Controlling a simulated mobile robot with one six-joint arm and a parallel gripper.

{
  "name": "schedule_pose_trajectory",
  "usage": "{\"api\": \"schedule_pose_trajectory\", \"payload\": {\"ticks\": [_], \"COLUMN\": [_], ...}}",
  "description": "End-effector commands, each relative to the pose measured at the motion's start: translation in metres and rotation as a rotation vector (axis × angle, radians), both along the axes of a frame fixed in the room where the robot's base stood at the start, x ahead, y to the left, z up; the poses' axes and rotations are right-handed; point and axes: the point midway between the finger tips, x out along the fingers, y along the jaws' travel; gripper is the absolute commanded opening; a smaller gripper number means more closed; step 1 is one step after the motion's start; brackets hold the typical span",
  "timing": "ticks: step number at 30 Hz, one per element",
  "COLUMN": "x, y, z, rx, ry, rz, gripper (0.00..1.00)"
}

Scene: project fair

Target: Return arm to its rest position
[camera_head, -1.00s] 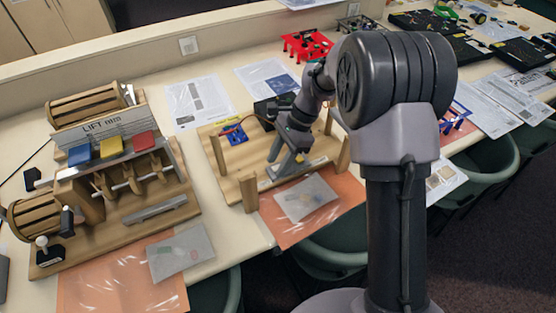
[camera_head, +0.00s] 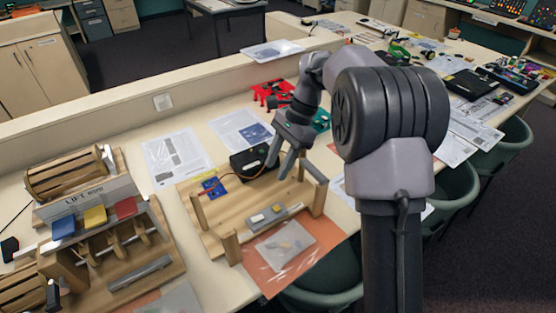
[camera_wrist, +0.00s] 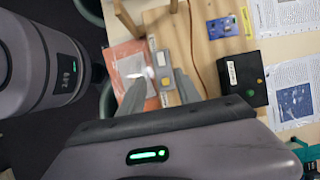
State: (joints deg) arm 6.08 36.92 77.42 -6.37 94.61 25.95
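My gripper (camera_head: 280,173) is raised above the wooden board (camera_head: 222,212) in the head view, clear of everything on it. Its two fingers stand apart with nothing between them. The wrist view also shows the gripper (camera_wrist: 160,80) with its fingers spread and empty. My arm is bent and reaches out over the table from the right.
The board carries wooden posts, a grey block with buttons (camera_head: 265,218), a black box (camera_head: 242,161) and a blue circuit board (camera_head: 213,187). A wooden lift model (camera_head: 150,268) stands left. Red parts (camera_head: 268,90) lie behind. Green chairs (camera_head: 330,278) line the table's front.

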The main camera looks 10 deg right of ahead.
Motion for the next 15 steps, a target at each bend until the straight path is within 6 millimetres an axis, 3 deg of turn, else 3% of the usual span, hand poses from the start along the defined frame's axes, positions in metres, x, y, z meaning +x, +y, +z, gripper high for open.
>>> {"api": "schedule_pose_trajectory", "payload": {"ticks": [11,14,15], "x": [-0.002,-0.02,-0.035], "y": [0.0,0.002,0.003], "z": [0.002,0.02,0.032], "rx": [-0.002,-0.022,-0.037], "ry": [-0.01,-0.091,-0.147], "rz": [0.006,0.062,0.102], "gripper": [0.4,0.4,0.4]}}
